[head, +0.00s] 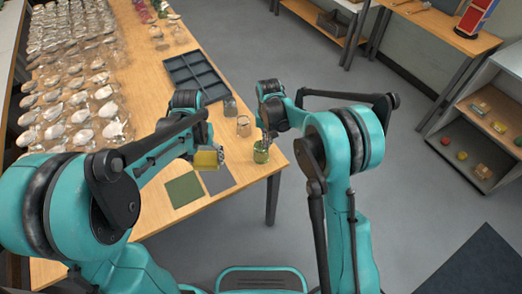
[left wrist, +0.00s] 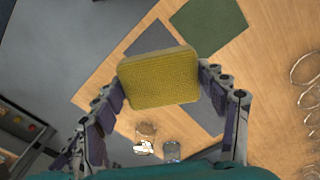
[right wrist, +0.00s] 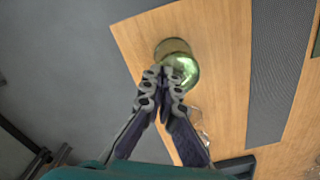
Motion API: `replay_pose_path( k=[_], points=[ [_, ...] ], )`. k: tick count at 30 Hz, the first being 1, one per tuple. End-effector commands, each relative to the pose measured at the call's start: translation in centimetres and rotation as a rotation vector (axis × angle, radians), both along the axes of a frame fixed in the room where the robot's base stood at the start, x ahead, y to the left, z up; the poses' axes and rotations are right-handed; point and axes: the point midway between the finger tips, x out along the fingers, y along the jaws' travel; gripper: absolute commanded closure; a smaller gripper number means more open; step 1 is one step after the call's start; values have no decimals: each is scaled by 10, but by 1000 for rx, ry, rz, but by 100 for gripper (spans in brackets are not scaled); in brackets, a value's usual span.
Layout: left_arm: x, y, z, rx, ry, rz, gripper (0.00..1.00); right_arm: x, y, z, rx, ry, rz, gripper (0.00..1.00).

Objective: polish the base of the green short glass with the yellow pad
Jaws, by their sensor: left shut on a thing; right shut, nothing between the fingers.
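The yellow pad (head: 207,160) is held by my left gripper (left wrist: 160,82) above the table's front part; in the left wrist view the pad (left wrist: 158,77) spans between the two fingers. My right gripper (head: 265,135) is at the glass in the head view. In the right wrist view its fingertips (right wrist: 162,75) are together with nothing between them, and they overlap the lower part of the green glass (right wrist: 176,50). I cannot tell whether they touch it. The glass's base is hidden.
A green mat (head: 184,190) and a grey mat (head: 217,180) lie on the table's front part. A clear glass (head: 243,126) and a greyish glass (head: 230,107) stand behind the green one. A dark divided tray (head: 196,77) lies further back. Many clear glasses crowd the left.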

Motion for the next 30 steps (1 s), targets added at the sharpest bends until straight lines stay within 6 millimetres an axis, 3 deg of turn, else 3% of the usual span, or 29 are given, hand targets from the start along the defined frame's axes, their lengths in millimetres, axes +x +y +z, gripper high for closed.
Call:
replay_pose_path(
  k=[8,30],
  points=[
    [0,0,2,0,0,0,59,0,0,3,0,0,0,100],
    [0,0,35,0,0,0,59,0,0,59,0,0,0,100]
  ],
)
